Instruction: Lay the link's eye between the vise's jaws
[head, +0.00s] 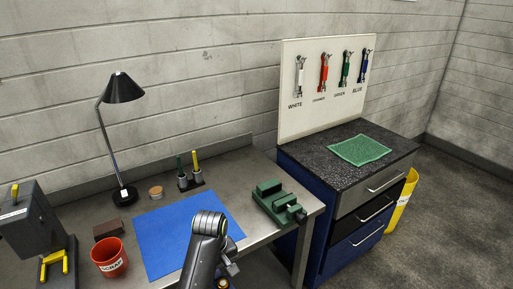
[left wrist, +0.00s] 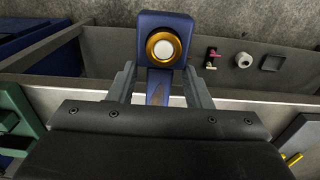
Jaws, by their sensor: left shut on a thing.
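The link is a dark blue bar whose eye (left wrist: 166,48) has a brass-coloured ring around a pale centre. In the left wrist view my left gripper (left wrist: 160,85) is shut on the link's shank, with the eye sticking out beyond the fingertips. The green vise (head: 272,200) stands at the right end of the workbench in the head view. A green part of it (left wrist: 20,125) shows at the left edge of the left wrist view, apart from the link. The gap between its jaws is not clear. In the head view my arm hides most of the left gripper. My right gripper is not in view.
A blue mat (head: 170,235), red scrap bin (head: 109,258), pen holder (head: 190,180) and black lamp (head: 123,88) are on the workbench (head: 85,220). A blue cabinet (head: 312,215) with a green cloth (head: 359,150) stands right of it. Several tools hang on a white board (head: 310,120).

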